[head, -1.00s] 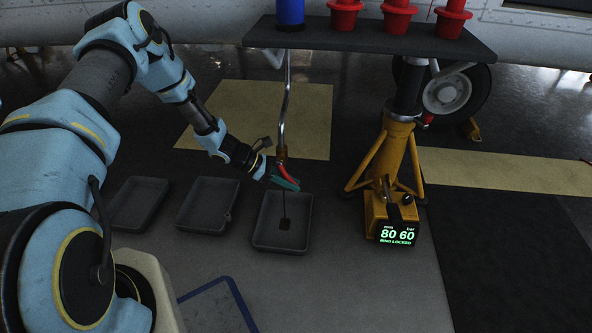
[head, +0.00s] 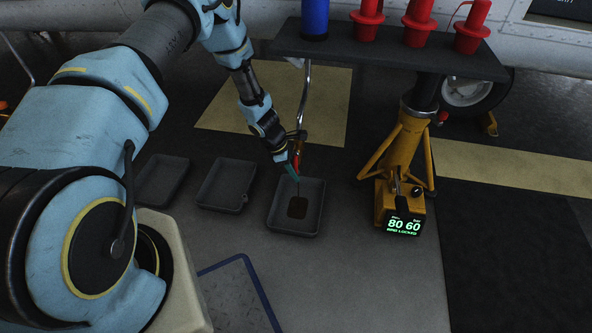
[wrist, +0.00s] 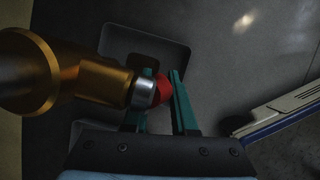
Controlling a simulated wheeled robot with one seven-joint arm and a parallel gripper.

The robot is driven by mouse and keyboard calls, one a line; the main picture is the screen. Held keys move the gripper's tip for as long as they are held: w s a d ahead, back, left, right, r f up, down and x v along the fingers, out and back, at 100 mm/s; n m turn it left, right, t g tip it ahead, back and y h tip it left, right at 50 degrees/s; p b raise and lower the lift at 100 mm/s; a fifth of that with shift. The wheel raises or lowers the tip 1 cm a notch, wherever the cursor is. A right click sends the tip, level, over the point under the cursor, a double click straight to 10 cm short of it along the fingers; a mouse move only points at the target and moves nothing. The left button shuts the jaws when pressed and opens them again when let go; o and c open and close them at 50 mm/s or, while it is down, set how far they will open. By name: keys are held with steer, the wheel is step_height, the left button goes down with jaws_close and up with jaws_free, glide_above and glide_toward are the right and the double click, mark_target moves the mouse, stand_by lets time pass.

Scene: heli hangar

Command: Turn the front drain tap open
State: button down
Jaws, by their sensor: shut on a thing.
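The drain tap shows at the lower end of a thin metal pipe (head: 305,95) in the head view. In the wrist view its brass body (wrist: 75,80) comes in from the left, with a silver collar and a red handle (wrist: 162,91). My gripper (wrist: 158,103) is shut on the red handle, with its teal fingers on either side. In the head view my gripper (head: 292,168) hides most of the tap. A thin dark stream runs down below it into a grey tray (head: 313,222), where a dark puddle (head: 297,207) lies.
Two more grey trays (head: 225,184) (head: 163,178) stand to the left. A yellow jack (head: 405,150) with a lit display (head: 404,226) stands to the right. A dark shelf (head: 390,55) with a blue cylinder (head: 315,18) and several red plugs (head: 419,22) is above.

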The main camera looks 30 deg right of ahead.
steer(key=shift+w, duration=0.1)
steer(key=c, duration=0.7)
jaws_free()
steer(key=p+v, duration=0.2)
steer(key=v, duration=0.8)
steer(key=shift+a+r, duration=0.2)
steer(key=shift+r, duration=0.15)
